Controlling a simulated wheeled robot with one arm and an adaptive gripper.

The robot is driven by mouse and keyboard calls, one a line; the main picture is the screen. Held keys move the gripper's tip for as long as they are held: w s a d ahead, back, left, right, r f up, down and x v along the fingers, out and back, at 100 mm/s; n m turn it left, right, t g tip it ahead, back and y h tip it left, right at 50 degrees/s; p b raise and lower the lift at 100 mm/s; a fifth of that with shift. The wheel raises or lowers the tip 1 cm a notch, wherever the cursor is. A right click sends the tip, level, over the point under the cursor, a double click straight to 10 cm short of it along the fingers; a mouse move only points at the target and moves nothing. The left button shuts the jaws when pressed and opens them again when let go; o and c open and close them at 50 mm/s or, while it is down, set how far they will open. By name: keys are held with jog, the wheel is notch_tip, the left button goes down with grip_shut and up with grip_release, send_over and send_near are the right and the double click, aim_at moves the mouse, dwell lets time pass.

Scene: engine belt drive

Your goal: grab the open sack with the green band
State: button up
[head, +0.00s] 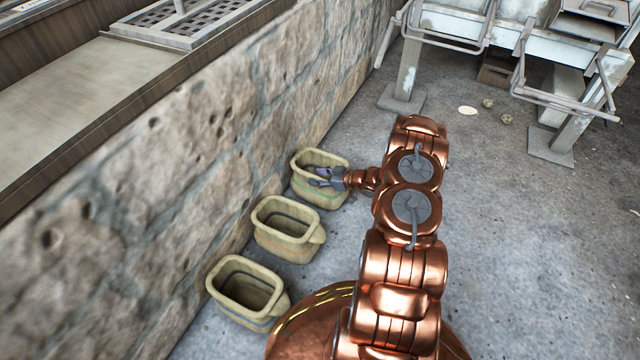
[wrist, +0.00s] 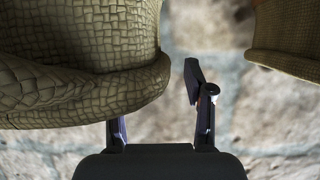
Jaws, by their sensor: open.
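The farthest of three open woven sacks (head: 309,190) stands upright by the stone wall, with a faint greenish band on its side in the head view. My gripper (head: 325,177) is at the right side of its mouth, with its fingers over the opening. In the wrist view my gripper (wrist: 160,108) is open. A woven sack wall with a thick rolled rim (wrist: 85,95) fills the upper left and hides the tip of the left finger. The right finger stands clear of it. I cannot tell whether either finger touches the sack.
A middle sack (head: 285,243) and a near sack (head: 245,311) with a blue-grey band stand in the same row. The stone wall (head: 200,150) runs close along their left. Another woven edge (wrist: 290,35) shows at the upper right.

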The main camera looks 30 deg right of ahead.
grip_shut()
dwell(0.4)
